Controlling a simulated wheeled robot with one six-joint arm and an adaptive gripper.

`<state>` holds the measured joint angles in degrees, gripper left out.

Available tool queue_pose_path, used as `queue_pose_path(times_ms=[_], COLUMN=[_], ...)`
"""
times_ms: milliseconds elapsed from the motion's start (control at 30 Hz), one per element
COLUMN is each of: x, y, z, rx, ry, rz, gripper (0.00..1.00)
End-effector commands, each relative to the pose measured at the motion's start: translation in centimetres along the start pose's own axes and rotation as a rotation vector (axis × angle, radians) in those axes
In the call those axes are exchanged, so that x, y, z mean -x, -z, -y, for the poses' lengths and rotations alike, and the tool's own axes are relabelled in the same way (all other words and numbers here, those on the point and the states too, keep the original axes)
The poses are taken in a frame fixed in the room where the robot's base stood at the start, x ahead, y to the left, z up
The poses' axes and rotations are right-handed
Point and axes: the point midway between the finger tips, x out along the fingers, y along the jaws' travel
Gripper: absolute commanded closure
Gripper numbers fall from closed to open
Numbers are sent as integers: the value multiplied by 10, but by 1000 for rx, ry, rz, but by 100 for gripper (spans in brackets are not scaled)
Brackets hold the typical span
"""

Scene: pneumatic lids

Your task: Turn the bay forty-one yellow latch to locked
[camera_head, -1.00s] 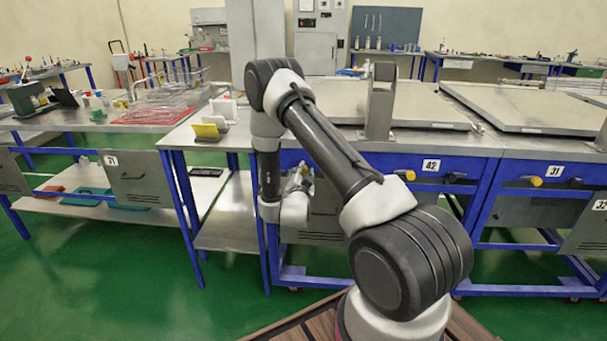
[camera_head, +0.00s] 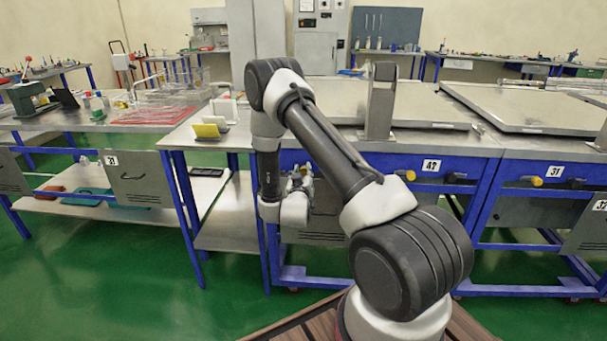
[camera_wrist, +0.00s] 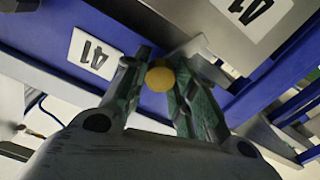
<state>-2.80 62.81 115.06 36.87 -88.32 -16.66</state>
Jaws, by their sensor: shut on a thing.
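The yellow latch knob (camera_wrist: 160,76) of bay forty-one shows in the wrist view between the two fingers of my gripper (camera_wrist: 158,72). The fingers are shut on it from both sides. A white plate marked 41 (camera_wrist: 95,54) sits on the blue rail beside it, and a second 41 plate (camera_wrist: 253,12) is on a grey panel. In the head view my gripper (camera_head: 302,181) is at the front of the bench, left of the 42 plate. My arm and gripper hide the bay forty-one latch there, and its turn angle is not clear.
The 42 plate (camera_head: 431,165) with its own yellow knob (camera_head: 405,175) is to the right. Farther right are the 31 plate (camera_head: 555,171) and another yellow knob (camera_head: 530,181). A side table (camera_head: 228,225) stands left of my gripper, with a grey panel marked 21 (camera_head: 140,179) beyond.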

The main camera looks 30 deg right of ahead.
Motion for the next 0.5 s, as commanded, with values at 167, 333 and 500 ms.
queue_pose_path(times_ms=[167,333,500], x=[1,1,1], y=[-1,-1,-1], z=[0,0,0], rx=[142,250,324], ry=[1,1,1], rz=[3,3,3], gripper=[97,97,97])
